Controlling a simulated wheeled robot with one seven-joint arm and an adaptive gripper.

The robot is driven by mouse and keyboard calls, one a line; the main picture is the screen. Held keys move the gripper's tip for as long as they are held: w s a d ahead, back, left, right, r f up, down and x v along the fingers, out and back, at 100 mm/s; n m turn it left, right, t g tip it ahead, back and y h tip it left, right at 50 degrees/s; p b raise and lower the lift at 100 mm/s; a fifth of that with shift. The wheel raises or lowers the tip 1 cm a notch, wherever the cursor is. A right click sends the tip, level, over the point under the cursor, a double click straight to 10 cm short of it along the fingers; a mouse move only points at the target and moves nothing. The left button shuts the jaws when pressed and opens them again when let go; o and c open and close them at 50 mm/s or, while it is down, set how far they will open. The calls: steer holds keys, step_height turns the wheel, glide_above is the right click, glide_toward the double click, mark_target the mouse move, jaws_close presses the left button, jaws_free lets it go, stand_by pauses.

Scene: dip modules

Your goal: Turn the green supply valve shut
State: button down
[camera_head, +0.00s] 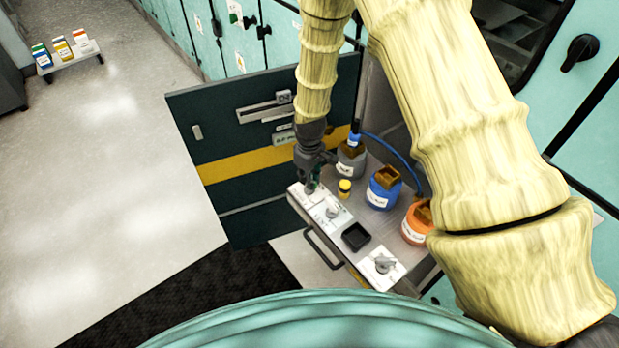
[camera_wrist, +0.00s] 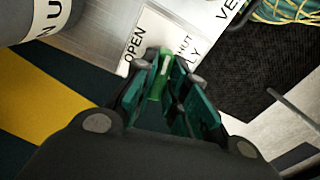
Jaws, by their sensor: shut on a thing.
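The green supply valve handle (camera_wrist: 158,82) shows as a bright green strip between my fingers in the wrist view. It sits on a white plate (camera_wrist: 150,32) marked "OPEN" on the left, with partly covered lettering ending in "HUT" and "LY" on the right. My gripper (camera_wrist: 168,68) is shut on the handle, and its dark green fingers hide much of it. The handle's exact angle is hard to tell. In the head view my gripper (camera_head: 312,187) reaches down onto the far-left end of the bench panel, covering most of the valve.
A grey-white knob (camera_head: 332,212), a black tray (camera_head: 355,237) and another knob (camera_head: 384,264) line the bench front. A dark open door (camera_head: 230,165) stands left.

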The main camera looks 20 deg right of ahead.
steer(key=shift+m, duration=1.1)
steer(key=c, duration=1.4)
jaws_free()
steer(key=shift+c, duration=0.2)
step_height(320, 180, up, 12)
steer(key=shift+r, duration=0.1)
